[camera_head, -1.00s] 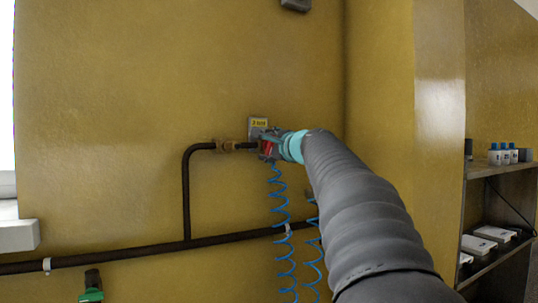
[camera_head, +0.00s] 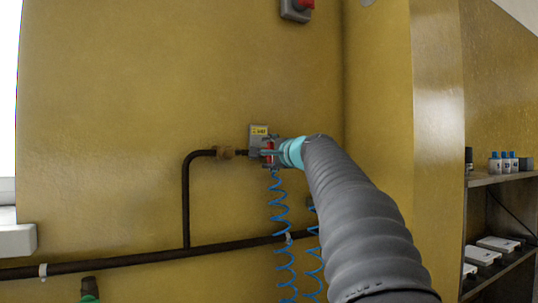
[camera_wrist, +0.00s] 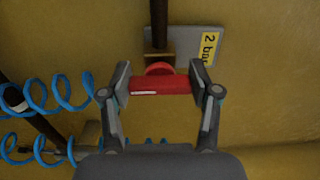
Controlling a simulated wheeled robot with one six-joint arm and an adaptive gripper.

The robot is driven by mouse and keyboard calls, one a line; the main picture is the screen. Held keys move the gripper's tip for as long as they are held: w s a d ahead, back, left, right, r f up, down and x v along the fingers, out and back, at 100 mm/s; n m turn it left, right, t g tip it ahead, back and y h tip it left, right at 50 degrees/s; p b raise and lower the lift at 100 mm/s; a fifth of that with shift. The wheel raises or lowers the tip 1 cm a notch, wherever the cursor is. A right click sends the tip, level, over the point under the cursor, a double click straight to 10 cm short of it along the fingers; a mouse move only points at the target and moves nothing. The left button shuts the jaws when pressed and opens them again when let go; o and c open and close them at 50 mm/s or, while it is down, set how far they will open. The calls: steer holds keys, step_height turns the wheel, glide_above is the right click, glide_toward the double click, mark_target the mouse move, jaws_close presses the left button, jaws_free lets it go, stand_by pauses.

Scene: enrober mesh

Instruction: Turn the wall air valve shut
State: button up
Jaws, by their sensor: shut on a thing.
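The air valve's red handle (camera_wrist: 160,86) lies between the two fingers of my gripper (camera_wrist: 160,88) in the wrist view. My gripper is shut on it, with one finger pad at each end. The handle lies crosswise to the dark pipe that meets the valve's brass body (camera_wrist: 160,60). My arm hides the right side of the valve. A grey plate with a yellow label (camera_head: 259,131) sits just above the valve.
A dark pipe (camera_head: 186,205) runs from the valve down to a horizontal pipe. Blue coiled hoses (camera_head: 279,215) hang below the valve. Shelves (camera_head: 500,178) with bottles stand at the right.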

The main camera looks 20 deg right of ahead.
steer(key=o, duration=1.2)
steer(key=shift+c, duration=0.2)
steer(key=shift+s, duration=0.1)
steer(key=s, duration=1.1)
steer(key=shift+s+d, duration=0.2)
steer(key=shift+s, duration=0.2)
